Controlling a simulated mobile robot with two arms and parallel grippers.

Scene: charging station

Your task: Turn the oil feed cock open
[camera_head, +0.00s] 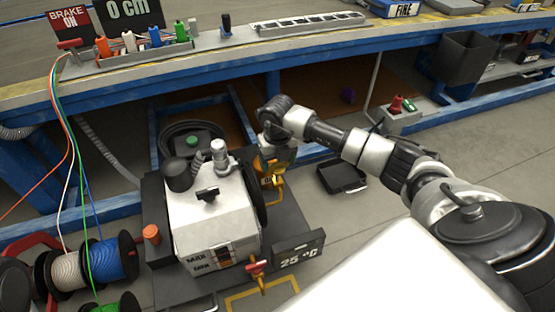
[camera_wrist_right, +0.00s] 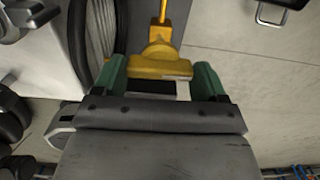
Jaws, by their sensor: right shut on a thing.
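A white machine (camera_head: 212,210) with a black wheel on its right side stands on a dark base on the floor. A yellow cock (camera_head: 276,181) is beside the wheel; I take it as the oil feed cock. My right gripper (camera_head: 272,168) reaches down onto it from above. In the right wrist view, the yellow cock's broad end (camera_wrist_right: 160,68) lies between the green fingertips of my right gripper (camera_wrist_right: 162,75), which is shut on it. The fingers partly hide the cock in the head view, so its turn angle is hard to read. My left gripper is not in view.
A red-and-yellow valve (camera_head: 257,268) and a "25 °C" display (camera_head: 298,255) are at the machine's front. Cable spools (camera_head: 67,272) stand at left. A blue-framed bench (camera_head: 230,75) runs behind. An open black case (camera_head: 342,177) lies on the floor at right.

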